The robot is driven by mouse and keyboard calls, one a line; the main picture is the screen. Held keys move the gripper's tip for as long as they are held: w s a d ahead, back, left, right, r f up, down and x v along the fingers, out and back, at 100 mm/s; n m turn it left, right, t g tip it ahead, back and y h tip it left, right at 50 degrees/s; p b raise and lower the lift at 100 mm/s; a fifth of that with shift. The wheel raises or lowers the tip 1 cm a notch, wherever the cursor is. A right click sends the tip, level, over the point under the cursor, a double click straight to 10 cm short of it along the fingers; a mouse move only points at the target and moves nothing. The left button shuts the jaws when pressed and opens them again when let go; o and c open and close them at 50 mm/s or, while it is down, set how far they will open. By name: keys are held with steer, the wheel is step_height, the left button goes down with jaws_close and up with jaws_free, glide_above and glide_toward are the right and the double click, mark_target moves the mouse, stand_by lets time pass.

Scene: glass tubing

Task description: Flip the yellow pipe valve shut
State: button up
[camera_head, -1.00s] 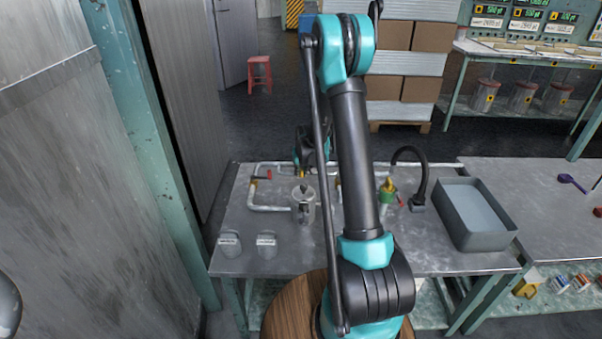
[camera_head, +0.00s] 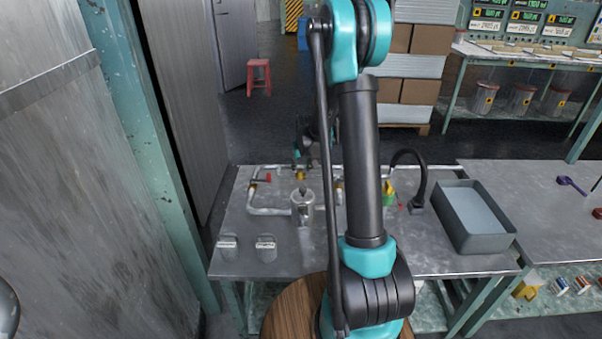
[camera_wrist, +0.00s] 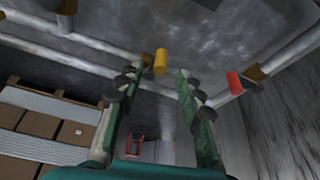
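The yellow valve handle (camera_wrist: 160,61) stands out from a metal pipe in the wrist view, just beyond the tips of my gripper (camera_wrist: 157,77). It lies between the two spread green fingers in the picture, and I see no clear contact. In the head view the yellow handle (camera_head: 300,176) is small at the back of the table, just below my gripper (camera_head: 304,160), which is partly hidden by my arm. My gripper is open and empty.
A red valve handle (camera_wrist: 235,82) sits on a pipe right of my fingers. Pipes (camera_head: 268,211) and a metal vessel (camera_head: 303,208) stand on the table. A grey bin (camera_head: 480,243) and black curved hose (camera_head: 423,180) are to the right. The front left holds two small grey items.

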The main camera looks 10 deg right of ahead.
steer(key=shift+v, duration=2.9)
steer(key=s, duration=3.2)
steer(key=shift+s, duration=0.4)
